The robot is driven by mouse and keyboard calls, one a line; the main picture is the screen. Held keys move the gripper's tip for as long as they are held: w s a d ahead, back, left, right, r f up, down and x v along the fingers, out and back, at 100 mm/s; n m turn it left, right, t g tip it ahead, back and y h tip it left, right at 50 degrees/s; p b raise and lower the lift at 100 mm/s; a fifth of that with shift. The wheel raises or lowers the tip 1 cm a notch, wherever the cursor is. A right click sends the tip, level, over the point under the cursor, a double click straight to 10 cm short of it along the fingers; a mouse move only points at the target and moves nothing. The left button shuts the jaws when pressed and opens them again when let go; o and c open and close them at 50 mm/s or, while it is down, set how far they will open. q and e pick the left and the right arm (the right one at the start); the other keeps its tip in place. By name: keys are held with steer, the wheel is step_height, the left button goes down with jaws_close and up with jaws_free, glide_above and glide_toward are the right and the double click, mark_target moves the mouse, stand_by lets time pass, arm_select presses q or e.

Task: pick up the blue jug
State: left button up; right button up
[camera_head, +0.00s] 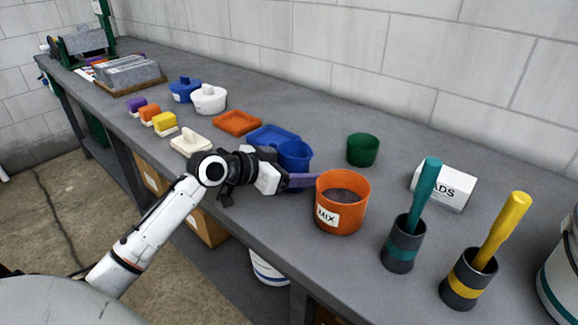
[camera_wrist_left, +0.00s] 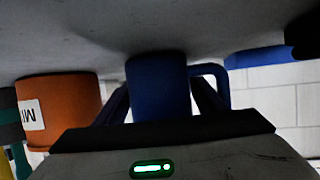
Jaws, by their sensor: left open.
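The blue jug (camera_head: 294,152) stands on the grey workbench, partly hidden behind my left gripper and the orange MIX tub. In the left wrist view, which is upside down, the jug (camera_wrist_left: 158,88) stands in the middle with its handle on the right. My left gripper (camera_head: 303,181) is low over the bench on the near side of the jug. Its open fingers (camera_wrist_left: 162,104) show on either side of the jug body, the right one near the handle. I cannot tell whether they touch it. My right gripper is not in view.
The orange MIX tub (camera_head: 342,205) stands close to the right of the gripper. A blue tray (camera_head: 268,135) lies just left of the jug. A green cup (camera_head: 363,150), a white box (camera_head: 443,186) and two dark holders with teal (camera_head: 424,195) and yellow (camera_head: 503,230) handles stand further right.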

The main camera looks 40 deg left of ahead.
arm_select(q)
steer(key=c, duration=0.9)
steer(key=shift+r, duration=0.15)
